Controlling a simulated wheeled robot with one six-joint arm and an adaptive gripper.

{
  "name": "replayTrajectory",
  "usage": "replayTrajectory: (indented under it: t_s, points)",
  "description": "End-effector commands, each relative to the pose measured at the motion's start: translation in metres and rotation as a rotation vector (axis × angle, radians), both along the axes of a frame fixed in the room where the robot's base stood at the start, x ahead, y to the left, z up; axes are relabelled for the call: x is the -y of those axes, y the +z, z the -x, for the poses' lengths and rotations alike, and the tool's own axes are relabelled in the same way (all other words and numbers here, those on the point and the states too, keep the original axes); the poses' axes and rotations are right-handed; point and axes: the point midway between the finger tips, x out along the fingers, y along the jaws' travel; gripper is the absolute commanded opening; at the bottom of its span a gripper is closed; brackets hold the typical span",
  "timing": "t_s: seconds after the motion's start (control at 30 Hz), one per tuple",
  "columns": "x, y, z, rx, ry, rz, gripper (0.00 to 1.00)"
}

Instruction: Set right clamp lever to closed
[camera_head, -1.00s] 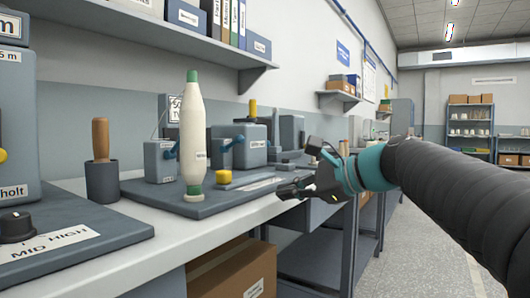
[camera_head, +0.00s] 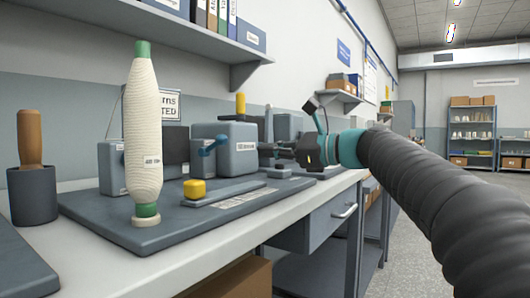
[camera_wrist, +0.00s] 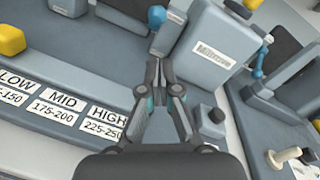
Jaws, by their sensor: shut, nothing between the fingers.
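A grey box with a white label (camera_head: 228,160) stands on the dark tray (camera_head: 130,235) and bears a blue-knobbed lever (camera_head: 208,148). A yellow-knobbed lever (camera_head: 194,190) lies low with its flat bar along the tray's scale. I cannot tell for sure which one is the right clamp lever. My gripper (camera_head: 268,152) is shut and empty, to the right of the box. Contact with the box is unclear.
A tall white bobbin (camera_head: 143,135) stands upright at the tray's front left. A grey pot with a wooden handle (camera_head: 32,195) is further left. In the wrist view another grey device with a blue lever (camera_wrist: 260,65) stands at the right. The shelf (camera_head: 150,25) overhangs the bench.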

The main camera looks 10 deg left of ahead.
Motion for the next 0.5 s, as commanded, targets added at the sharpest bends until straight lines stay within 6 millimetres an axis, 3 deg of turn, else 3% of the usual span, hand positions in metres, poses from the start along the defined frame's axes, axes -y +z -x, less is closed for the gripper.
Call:
replayTrajectory:
  t_s: [0.2, 0.5]
  points:
    - [-0.042, -0.003, -0.008, 0.001, 0.01, 0.002, 0.0]
    - [-0.075, -0.004, -0.019, 0.001, 0.006, 0.002, 0.0]
